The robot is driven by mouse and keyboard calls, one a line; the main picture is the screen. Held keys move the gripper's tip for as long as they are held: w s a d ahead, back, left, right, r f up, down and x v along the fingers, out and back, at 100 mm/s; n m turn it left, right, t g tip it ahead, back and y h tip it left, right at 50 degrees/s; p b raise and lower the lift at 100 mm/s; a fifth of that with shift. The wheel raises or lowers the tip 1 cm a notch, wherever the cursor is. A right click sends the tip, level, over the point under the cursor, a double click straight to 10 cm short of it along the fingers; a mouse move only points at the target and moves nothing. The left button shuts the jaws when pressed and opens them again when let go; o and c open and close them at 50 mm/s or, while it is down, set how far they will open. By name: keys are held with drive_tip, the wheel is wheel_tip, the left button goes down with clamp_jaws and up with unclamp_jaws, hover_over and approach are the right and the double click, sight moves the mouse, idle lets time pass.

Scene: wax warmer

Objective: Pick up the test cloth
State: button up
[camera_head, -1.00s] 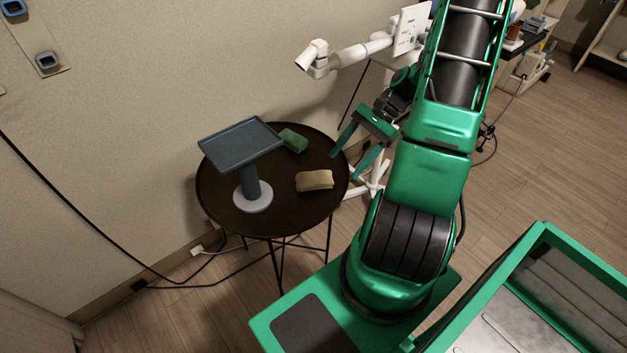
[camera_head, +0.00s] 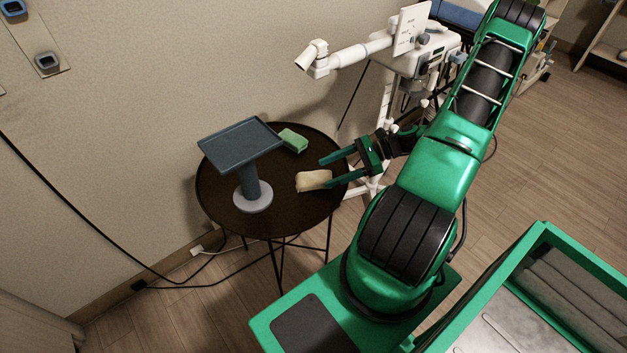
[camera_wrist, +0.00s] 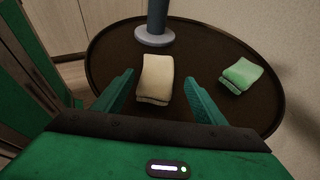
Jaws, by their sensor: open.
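A folded beige cloth (camera_head: 313,180) lies on the right part of a round dark table (camera_head: 290,218). A folded green cloth (camera_head: 293,140) lies farther back on the same table. Nothing marks which one is the test cloth. My gripper (camera_head: 325,172) is open and empty at the table's right edge, with its fingers pointing at the beige cloth. In the wrist view the beige cloth (camera_wrist: 157,78) shows between the two fingers, nearer the left one, with no clear contact. The green cloth (camera_wrist: 240,74) shows to the right, outside the fingers.
A blue-grey tray (camera_head: 240,145) on a post with a round grey base stands on the table, left of both cloths. A white jointed arm on a stand (camera_head: 350,55) is behind the table. A wall (camera_head: 150,110) borders the table's left and back.

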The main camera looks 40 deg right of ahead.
sight(322, 175)
drive_tip(key=shift+x, duration=3)
drive_tip(key=shift+s+a, duration=0.1)
drive_tip(key=shift+s, duration=0.05)
drive_tip(key=c, duration=1.1)
